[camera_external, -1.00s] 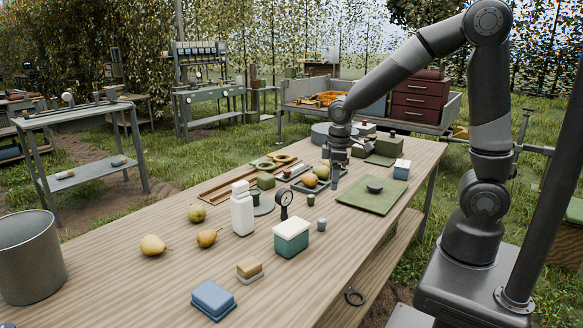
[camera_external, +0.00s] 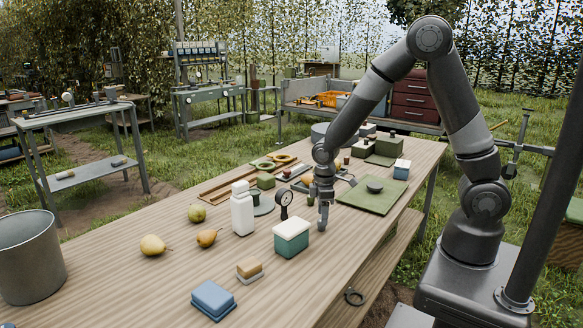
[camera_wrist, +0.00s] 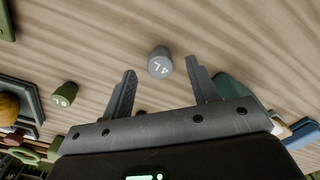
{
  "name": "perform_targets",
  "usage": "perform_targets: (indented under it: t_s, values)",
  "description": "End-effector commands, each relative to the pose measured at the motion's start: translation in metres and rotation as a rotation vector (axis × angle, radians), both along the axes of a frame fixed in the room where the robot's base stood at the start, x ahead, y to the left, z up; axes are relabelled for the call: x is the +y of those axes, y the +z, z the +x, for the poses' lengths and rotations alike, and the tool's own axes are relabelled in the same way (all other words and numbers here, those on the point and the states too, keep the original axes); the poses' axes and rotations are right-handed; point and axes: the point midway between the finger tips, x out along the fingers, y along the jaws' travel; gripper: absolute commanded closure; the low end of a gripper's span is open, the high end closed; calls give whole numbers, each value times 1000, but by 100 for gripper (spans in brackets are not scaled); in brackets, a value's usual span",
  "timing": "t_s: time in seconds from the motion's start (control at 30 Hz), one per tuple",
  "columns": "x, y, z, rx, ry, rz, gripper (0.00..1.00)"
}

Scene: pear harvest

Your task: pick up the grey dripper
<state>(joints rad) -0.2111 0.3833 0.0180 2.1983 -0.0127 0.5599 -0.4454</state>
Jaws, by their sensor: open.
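The grey dripper (camera_wrist: 160,63) is a small cylinder marked "4 L", standing on the wooden table. In the wrist view it shows between and slightly beyond the fingertips of my gripper (camera_wrist: 161,68), with clear space on both sides. The gripper is open and empty. In the external view my gripper (camera_external: 325,212) points down, low over the table, right at the dripper, which it largely hides. A green dripper (camera_wrist: 64,94) marked "8 L" stands apart to the left in the wrist view.
A green box with a cream lid (camera_external: 291,236) stands close to the gripper. A dial gauge (camera_external: 284,203) and a white bottle (camera_external: 242,209) stand to its left. The table's front right is mostly clear.

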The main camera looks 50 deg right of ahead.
Motion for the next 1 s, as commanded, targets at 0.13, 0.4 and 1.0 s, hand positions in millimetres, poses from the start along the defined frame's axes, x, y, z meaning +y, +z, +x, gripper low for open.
perform_targets:
  t_s: [0.13, 0.4, 1.0]
  values:
    - [1, -21, 1, 3, 0, -1, 46]
    - [1, -33, 2, -1, 0, 0, 46]
    - [1, -33, 2, -1, 0, 0, 84]
